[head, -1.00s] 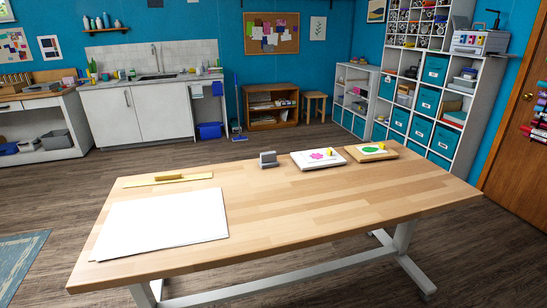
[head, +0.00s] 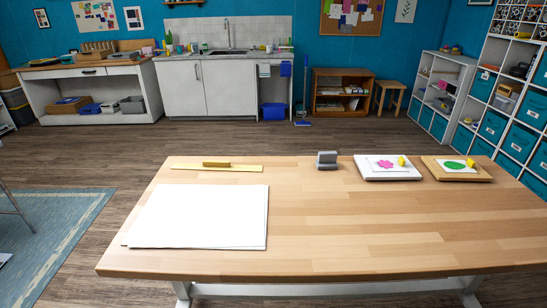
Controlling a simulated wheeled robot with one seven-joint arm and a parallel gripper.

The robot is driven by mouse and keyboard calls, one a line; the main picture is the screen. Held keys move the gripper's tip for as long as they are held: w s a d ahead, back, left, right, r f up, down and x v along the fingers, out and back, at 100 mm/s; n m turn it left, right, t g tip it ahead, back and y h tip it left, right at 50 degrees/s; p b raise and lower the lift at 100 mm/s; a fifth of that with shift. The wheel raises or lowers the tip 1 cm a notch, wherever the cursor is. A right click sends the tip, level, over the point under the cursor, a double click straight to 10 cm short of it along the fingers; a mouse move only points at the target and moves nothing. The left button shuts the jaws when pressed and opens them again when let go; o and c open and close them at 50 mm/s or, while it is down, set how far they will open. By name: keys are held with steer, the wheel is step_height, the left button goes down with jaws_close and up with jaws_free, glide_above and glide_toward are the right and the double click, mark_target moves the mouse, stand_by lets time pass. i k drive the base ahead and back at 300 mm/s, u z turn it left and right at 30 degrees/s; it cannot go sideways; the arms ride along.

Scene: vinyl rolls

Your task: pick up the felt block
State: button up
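I cannot tell for sure which object is the felt block. A small dark grey block-like object (head: 327,160) stands near the table's far edge, right of the middle. A brown bar (head: 216,164) lies on a flat yellow strip (head: 190,167) at the far left of the table. Small yellow pieces sit on the white board (head: 373,176) and on the wooden board (head: 440,175). My gripper is not in view, and nothing shows it touching any of these.
The wooden table (head: 350,225) stands in front of me. White sheets (head: 200,215) cover its left part; its middle and right front are clear. A blue rug (head: 60,235) lies on the floor at left. Shelves (head: 495,110) stand behind at right.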

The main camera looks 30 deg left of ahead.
mark_target(326, 160)
steer(key=u, duration=0.45)
steer(key=i, duration=0.95)
steer(key=u, duration=0.4)
